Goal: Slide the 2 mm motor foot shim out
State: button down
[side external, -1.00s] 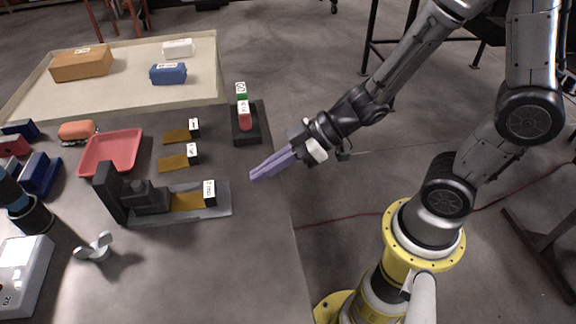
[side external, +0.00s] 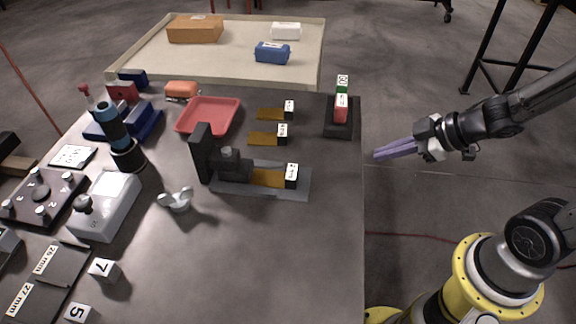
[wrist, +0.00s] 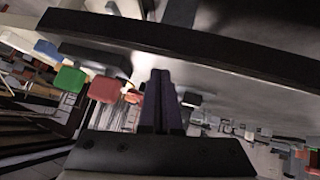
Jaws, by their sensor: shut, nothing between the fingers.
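A brass-coloured shim strip (side external: 268,178) lies on a grey plate (side external: 240,190), one end at the dark motor foot (side external: 230,165). A black-and-white labelled tab (side external: 291,174) stands at its right end. Two similar strips, a middle one (side external: 262,138) and a back one (side external: 270,114), lie behind it with their own tabs. The tab lettering is too small to read surely. My gripper (side external: 377,155) has long purple fingers, shut and empty, pointing left just right of the table edge in the side view, apart from the shim. The fingers also show in the wrist view (wrist: 162,98).
A black stand (side external: 338,130) with red and green blocks is at the table's right edge, close to my gripper. A pink tray (side external: 209,101) sits behind the motor. A grey wing-shaped piece (side external: 176,201) lies in front. The front right table is clear.

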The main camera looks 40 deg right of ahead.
jog(key=w+d+r+m+g+h, duration=0.2)
jog(key=w+d+r+h, duration=0.15)
jog(key=w+d, duration=0.2)
jog(key=w+d+r+m+g+h, duration=0.1)
jog(key=w+d+r+m+h, duration=0.15)
jog(key=w+d+h, duration=0.35)
notch_tip(320, 180, up, 2)
jog(key=n+g+y, duration=0.4)
jog(key=g+y, duration=0.1)
jog(key=y, duration=0.1)
send_over(280, 179)
jog(key=w+a, duration=0.3)
notch_tip(280, 179, down, 10)
jog(key=shift+d+r, duration=0.1)
jog(key=shift+r, duration=0.15)
jog(key=shift+s+d, duration=0.65)
jog(key=shift+s, duration=0.1)
jog(key=shift+s+d+f, duration=0.1)
jog(key=shift+s+d, duration=0.5)
jog(key=shift+s, duration=0.15)
